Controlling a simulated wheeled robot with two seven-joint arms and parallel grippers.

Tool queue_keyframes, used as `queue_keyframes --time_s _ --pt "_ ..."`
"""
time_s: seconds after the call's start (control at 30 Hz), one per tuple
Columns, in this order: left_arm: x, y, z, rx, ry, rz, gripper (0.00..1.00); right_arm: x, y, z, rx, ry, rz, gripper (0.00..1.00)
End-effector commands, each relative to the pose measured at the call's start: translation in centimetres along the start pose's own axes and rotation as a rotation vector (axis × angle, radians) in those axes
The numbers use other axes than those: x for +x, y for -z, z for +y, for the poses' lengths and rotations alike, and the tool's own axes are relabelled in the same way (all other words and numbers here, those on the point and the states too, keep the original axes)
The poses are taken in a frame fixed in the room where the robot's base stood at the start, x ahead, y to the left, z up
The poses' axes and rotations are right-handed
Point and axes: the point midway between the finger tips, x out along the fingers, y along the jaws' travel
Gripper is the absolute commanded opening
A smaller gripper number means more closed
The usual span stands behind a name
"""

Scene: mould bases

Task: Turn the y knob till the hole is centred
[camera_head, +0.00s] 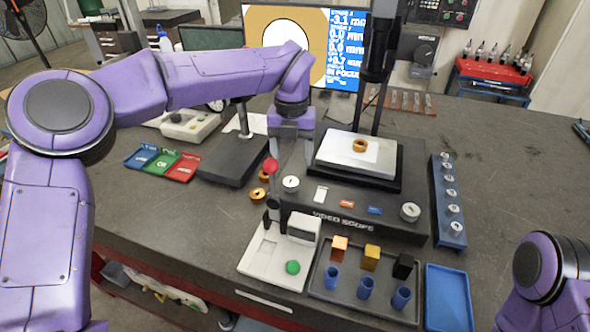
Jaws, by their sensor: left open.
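The video scope (334,223) stands mid-table, with a round silver knob at its left (291,184) and another at its front right (410,211). I cannot read which is y. A brass ring part (360,146) sits on the pale stage (372,162). The screen (258,23) shows a white circle on tan, its lower part hidden by my arm; whether it is centred is unclear. My left gripper (287,172) points down, open, at the left knob; contact is unclear. My right arm shows at lower right, its gripper out of view.
A white device (262,252) with a green button stands front left of the scope. A tray (345,293) with cubes and blue cups, a blue tray (447,300) and a blue rack (449,231) lie front and right. Coloured trays (160,164) lie left.

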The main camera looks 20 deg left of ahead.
Motion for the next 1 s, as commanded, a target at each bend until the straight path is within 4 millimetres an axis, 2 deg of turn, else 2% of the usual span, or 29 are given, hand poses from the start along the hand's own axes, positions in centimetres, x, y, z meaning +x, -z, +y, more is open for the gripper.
queue_keyframes --time_s 0.2,0.3,0.43,0.67,0.83,0.93,1.0 --pt "4.8 -0.5 0.0 -0.001 -0.001 0.009 0.67 -1.2 0.4 0.2 -0.001 -0.001 -0.002 0.67" --pt "6.5 -0.8 -0.1 0.0 -0.002 0.01 0.67 -1.4 0.5 0.2 0.0 -0.001 -0.002 0.67" --pt "7.5 -0.9 -0.1 -0.002 -0.002 0.01 0.67 -1.5 0.6 0.1 0.0 0.0 0.0 0.67" --pt "7.6 -0.9 -0.1 -0.001 -0.001 0.008 0.67 -1.4 0.6 0.1 0.0 0.0 -0.001 0.67" --pt "7.6 -0.9 -0.1 -0.001 -0.001 0.009 0.12 -1.5 0.6 0.2 0.0 -0.001 -0.001 0.67" --pt "7.6 -0.9 -0.1 -0.004 -0.001 0.009 0.11 -1.4 0.5 0.1 0.0 0.0 -0.001 0.67" --pt "8.1 -0.9 -0.1 -0.042 0.0 0.009 0.11 -0.6 0.2 0.1 0.0 0.0 -0.001 0.67"
